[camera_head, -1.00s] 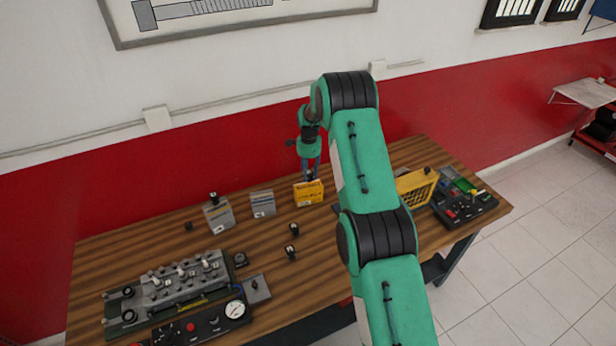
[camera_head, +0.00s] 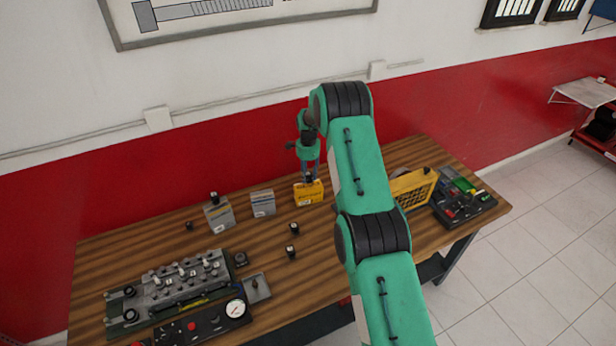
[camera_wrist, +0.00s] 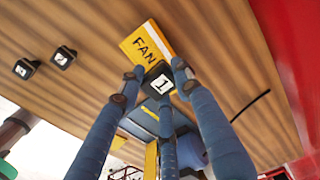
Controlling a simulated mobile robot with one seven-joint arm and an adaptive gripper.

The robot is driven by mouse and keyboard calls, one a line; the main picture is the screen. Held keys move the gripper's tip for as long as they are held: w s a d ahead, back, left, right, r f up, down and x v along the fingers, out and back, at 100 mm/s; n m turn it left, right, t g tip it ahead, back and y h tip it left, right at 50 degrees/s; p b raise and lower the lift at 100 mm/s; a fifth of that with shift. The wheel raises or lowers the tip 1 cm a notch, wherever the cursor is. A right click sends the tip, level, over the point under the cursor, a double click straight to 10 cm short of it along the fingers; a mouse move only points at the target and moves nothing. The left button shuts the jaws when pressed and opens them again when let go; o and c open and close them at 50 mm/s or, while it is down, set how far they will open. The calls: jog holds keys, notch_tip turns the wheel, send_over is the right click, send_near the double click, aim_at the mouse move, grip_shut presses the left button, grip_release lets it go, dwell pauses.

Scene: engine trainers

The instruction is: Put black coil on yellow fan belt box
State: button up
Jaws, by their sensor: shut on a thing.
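The yellow fan belt box (camera_head: 308,193) stands on the wooden table near the red wall. Its FAN lettering shows in the wrist view (camera_wrist: 140,44). My gripper (camera_head: 309,177) is right over the box. In the wrist view my gripper's fingers (camera_wrist: 155,78) are closed around a black coil (camera_wrist: 160,78) with a white label marked 1. The coil is at the box's edge in that view; I cannot tell whether it touches the box.
Two other black coils (camera_head: 294,229) (camera_head: 291,252) stand on the table in front of the box. Two grey boxes (camera_head: 263,204) (camera_head: 219,216) stand to the left, the farther one with a black coil on top. An engine trainer (camera_head: 170,285) is at the front left. A yellow radiator-like unit (camera_head: 413,188) is to the right.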

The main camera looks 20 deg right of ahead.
aim_at(308, 174)
jog(key=shift+f, duration=0.55)
jog(key=shift+f, duration=0.2)
jog(key=o, duration=1.3)
jog(key=shift+r, duration=0.2)
jog(key=shift+r+b, duration=1)
jog(key=shift+r, duration=5)
